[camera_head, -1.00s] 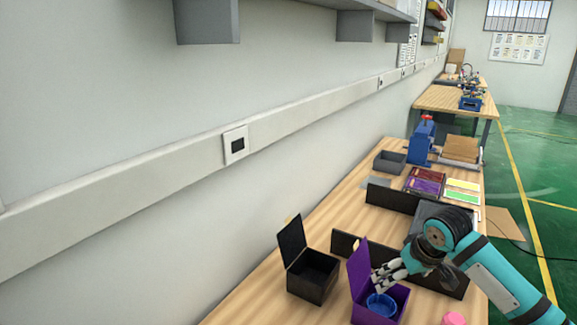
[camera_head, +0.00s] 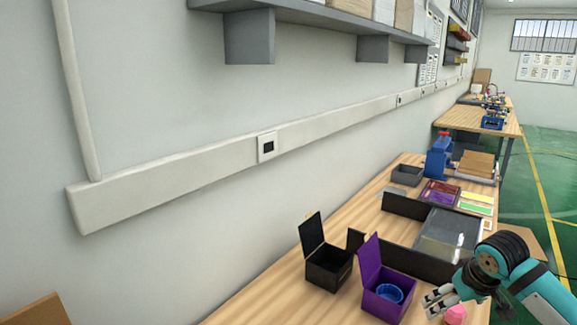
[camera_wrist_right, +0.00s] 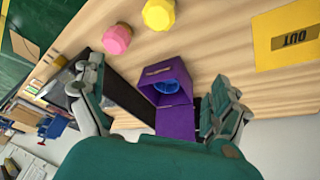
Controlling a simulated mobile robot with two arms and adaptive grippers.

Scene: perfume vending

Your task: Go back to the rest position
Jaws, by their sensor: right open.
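My right gripper (camera_head: 432,302) is open and empty, to the right of the purple box in the head view. In the right wrist view its two fingers (camera_wrist_right: 160,100) are spread wide, with the purple box showing between them at a distance. The purple box (camera_head: 384,305) stands on the wooden table with its lid up, and a blue round item (camera_head: 390,293) sits inside it. It also shows in the right wrist view (camera_wrist_right: 176,117). My left gripper is not in view.
A black box (camera_head: 328,268) with its lid up stands left of the purple box. A pink piece (camera_head: 455,314) lies close to my right gripper. The wrist view also shows a yellow piece (camera_wrist_right: 159,14) and a yellow "OUT" mat (camera_wrist_right: 285,56). Black trays and a blue press (camera_head: 439,158) stand farther back.

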